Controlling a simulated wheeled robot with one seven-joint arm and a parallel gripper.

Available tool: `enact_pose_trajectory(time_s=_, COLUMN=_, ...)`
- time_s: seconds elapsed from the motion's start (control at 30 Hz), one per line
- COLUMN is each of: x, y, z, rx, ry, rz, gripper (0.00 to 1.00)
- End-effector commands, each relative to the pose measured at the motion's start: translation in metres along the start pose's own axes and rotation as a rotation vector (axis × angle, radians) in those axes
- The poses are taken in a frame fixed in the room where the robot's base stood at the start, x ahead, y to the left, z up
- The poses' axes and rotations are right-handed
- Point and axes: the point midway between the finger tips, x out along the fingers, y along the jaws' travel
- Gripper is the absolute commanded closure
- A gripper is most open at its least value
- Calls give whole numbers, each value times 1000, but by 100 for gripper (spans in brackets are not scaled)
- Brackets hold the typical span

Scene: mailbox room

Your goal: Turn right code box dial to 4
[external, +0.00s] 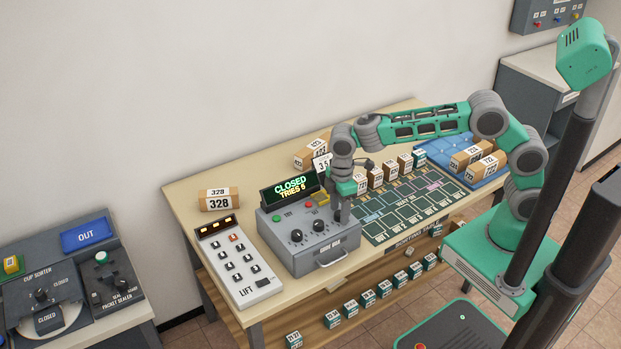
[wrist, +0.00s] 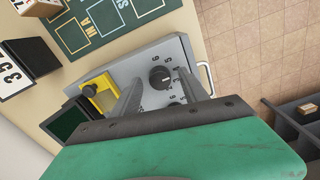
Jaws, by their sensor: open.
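The grey code box (external: 300,262) stands on the table, and its display (external: 290,190) reads "CLOSED TRIES 5". Two black dials, the left (external: 296,236) and the middle (external: 318,226), show on its sloped face. My gripper (external: 341,216) is low over the right end of the face and hides that part in the external view. In the wrist view the right dial (wrist: 160,77) lies between the open fingertips of my gripper (wrist: 160,80), with printed numbers around it. I cannot tell which number it points to or whether the fingers touch it. Another dial (wrist: 175,104) is partly hidden below it.
A metal handle (external: 331,258) sticks out in front. The LIFT keypad (external: 240,264) is left of the box; the green sorting mat (external: 385,232) with boxes is right.

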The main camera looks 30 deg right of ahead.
Motion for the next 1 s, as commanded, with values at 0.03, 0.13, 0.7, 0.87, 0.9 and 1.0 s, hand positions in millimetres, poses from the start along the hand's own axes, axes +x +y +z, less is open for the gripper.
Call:
enact_pose_trajectory(time_s=0.03, x=-7, y=1, z=-1, rx=0, ry=4, rz=2, gripper=48)
enact_pose_trajectory(time_s=0.13, x=-27, y=1, z=-2, rx=0, ry=6, rz=4, gripper=48)
enact_pose_trajectory(time_s=0.7, x=-74, y=0, z=0, rx=-1, ry=2, rz=1, gripper=48)
enact_pose_trajectory(time_s=0.87, x=-77, y=6, z=7, rx=25, ry=8, rz=5, gripper=48)
enact_pose_trajectory(time_s=0.9, x=-80, y=13, z=18, rx=58, ry=15, rz=9, gripper=48)
enact_pose_trajectory(time_s=1.0, x=-95, y=40, z=69, rx=217, ry=47, rz=30, gripper=48)
